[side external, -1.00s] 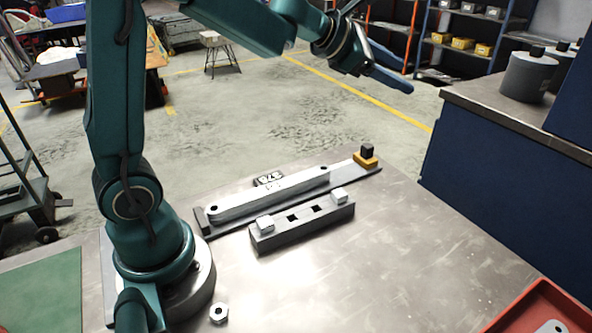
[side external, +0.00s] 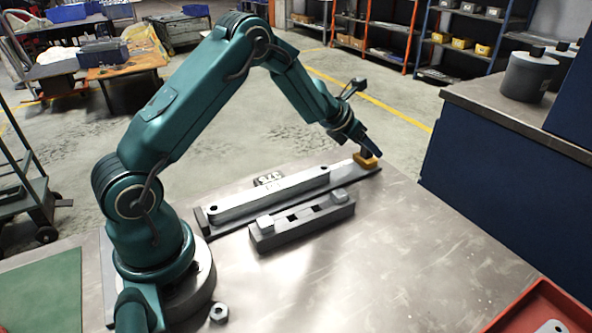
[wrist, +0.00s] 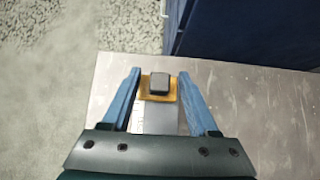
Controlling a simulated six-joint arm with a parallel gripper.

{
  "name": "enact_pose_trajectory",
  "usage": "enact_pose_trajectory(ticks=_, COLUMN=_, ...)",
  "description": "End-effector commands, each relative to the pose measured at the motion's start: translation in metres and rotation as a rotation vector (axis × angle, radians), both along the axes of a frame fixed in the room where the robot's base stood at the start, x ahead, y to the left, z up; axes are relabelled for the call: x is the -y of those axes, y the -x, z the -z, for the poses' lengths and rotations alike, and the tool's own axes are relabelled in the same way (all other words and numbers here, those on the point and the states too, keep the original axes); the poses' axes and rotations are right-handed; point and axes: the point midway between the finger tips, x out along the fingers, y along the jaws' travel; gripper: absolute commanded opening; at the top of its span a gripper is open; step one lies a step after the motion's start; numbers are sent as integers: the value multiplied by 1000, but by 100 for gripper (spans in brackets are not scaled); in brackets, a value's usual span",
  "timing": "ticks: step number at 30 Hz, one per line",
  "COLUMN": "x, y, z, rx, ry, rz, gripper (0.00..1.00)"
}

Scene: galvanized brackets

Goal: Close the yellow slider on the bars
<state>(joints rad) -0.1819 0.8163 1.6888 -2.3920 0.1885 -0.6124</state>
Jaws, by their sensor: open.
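The yellow slider (side external: 366,162) sits at the far right end of a long grey rail (side external: 348,178), with a dark square knob on top. Light grey bars (side external: 270,195) lie lengthwise on the rail to the left, with a clear stretch of rail between them and the slider. My gripper (side external: 368,150) is down at the slider. In the wrist view my gripper (wrist: 160,88) is open, one blue finger on each side of the slider (wrist: 157,97) and its dark knob (wrist: 159,81). Gaps show between the fingers and the knob.
A dark block (side external: 300,225) with square holes and two pale cubes stands in front of the rail. A hex nut (side external: 219,312) lies near my base. A red tray (side external: 545,310) is at the lower right.

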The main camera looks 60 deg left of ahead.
Motion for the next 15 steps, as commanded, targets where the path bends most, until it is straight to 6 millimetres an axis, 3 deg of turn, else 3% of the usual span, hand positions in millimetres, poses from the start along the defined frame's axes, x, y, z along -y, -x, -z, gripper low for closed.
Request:
enact_pose_trajectory(ticks=12, x=0, y=-6, z=6, rx=0, ry=-1, rz=1, gripper=60)
enact_pose_trajectory(ticks=13, x=0, y=-6, z=6, rx=0, ry=-1, rz=1, gripper=52)
enact_pose_trajectory(ticks=15, x=0, y=-6, z=6, rx=0, ry=0, rz=1, gripper=26)
